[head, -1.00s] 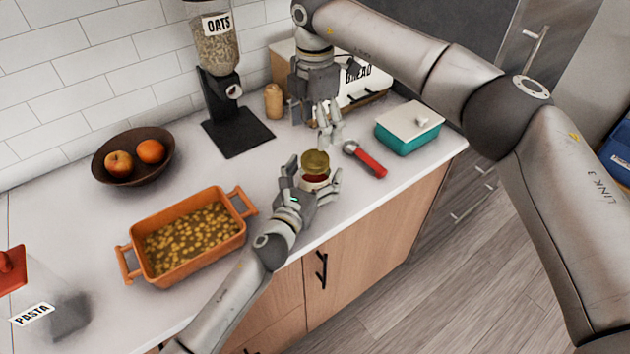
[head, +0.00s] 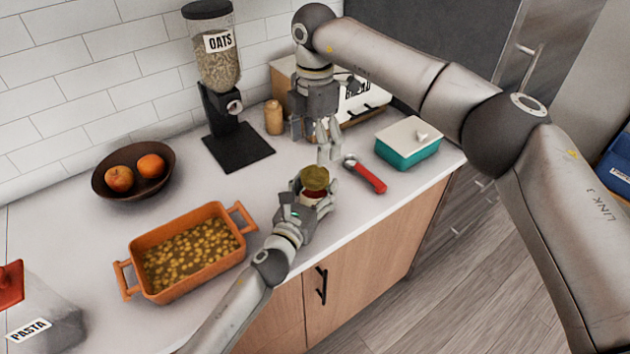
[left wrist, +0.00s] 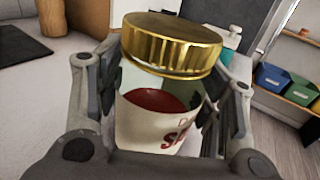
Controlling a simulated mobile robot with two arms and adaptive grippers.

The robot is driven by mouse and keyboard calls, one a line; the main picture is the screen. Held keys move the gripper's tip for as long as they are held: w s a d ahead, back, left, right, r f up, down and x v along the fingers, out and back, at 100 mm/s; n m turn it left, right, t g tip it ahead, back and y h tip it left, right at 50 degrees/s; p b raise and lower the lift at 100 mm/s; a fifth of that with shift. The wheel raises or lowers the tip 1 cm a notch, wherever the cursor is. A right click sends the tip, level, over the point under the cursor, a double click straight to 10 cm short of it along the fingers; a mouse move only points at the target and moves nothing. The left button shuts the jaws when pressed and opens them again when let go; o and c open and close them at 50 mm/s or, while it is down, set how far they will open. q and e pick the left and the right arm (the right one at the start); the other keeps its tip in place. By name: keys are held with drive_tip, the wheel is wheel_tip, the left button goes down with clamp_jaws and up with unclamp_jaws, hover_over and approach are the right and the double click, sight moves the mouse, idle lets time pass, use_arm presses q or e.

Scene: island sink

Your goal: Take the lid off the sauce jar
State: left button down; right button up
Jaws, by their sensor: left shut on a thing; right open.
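The sauce jar (head: 316,195) stands near the counter's front edge, with red sauce inside and a partly hidden label. It also shows large in the left wrist view (left wrist: 150,125). Its gold lid (head: 315,177) is over the mouth and looks slightly tilted in the left wrist view (left wrist: 170,45); I cannot tell whether it is loose. My left gripper (head: 314,188) is shut on the jar body, one finger on each side, below the lid. My right gripper (head: 328,145) is open and empty, pointing down just behind the jar, apart from the lid.
A red-handled tool (head: 368,177) and a teal box with a white lid (head: 408,152) lie to the right. An orange casserole dish (head: 190,285), a fruit bowl (head: 133,188) and an oats dispenser (head: 240,150) stand left. A bread box (head: 360,105) is behind my right gripper.

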sight(315, 174)
drive_tip(key=m, duration=0.4)
drive_tip(key=shift+m, duration=0.4)
drive_tip(key=m, duration=0.3)
drive_tip(key=shift+m, duration=0.3)
drive_tip(key=shift+f, duration=4.05)
